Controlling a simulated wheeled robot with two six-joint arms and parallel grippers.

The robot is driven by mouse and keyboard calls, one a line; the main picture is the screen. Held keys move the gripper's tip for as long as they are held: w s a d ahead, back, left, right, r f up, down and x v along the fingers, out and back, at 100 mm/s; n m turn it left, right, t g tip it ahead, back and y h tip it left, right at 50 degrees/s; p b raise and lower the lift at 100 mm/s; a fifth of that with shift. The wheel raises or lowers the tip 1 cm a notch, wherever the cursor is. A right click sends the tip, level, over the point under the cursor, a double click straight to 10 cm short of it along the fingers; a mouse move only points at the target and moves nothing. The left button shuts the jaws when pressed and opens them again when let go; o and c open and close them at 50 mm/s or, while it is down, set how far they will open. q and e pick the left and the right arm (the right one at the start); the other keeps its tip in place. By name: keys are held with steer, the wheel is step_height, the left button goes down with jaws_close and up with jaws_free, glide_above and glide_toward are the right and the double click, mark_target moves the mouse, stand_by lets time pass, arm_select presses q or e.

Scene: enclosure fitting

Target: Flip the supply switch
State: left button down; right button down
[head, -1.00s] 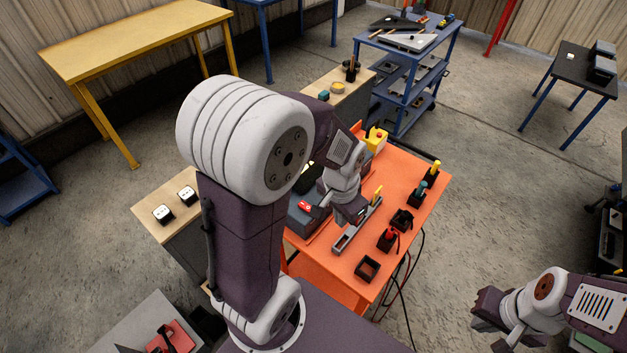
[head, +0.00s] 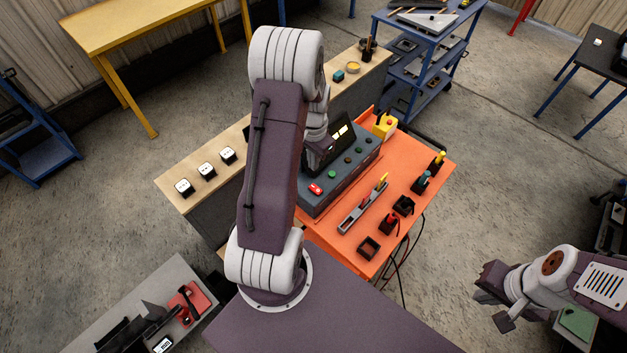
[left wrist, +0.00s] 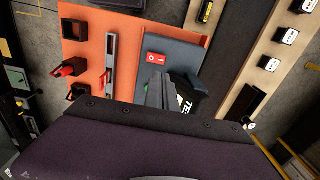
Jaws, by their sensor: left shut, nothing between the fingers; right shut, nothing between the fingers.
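The supply switch (head: 316,189) is a red rocker with white marks on the near end of a grey-blue enclosure (head: 345,182) on the orange bench. In the left wrist view the switch (left wrist: 156,57) lies just beyond the tips of my left gripper (left wrist: 158,80). That gripper is shut and empty; whether it touches the enclosure cannot be told. In the head view it is mostly hidden behind my left arm. A dark panel (head: 341,133) with lit patches stands at the enclosure's back. My right gripper (head: 490,289) is shut and empty at the lower right, away from the bench.
The orange bench (head: 345,254) carries a grey slotted rail (head: 362,209), a black open box (head: 369,248), several coloured-handled tools in holders, and a yellow box with a red button (head: 385,126). A wooden bench (head: 180,177) with white-faced sockets stands behind. Cables hang at the bench's right side.

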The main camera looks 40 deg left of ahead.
mark_target(313, 187)
arm_select(q)
step_height(313, 187, down, 10)
steer(key=p, duration=0.2)
steer(key=shift+f+p, duration=0.2)
steer(key=shift+p, duration=0.15)
steer(key=shift+f, duration=0.3)
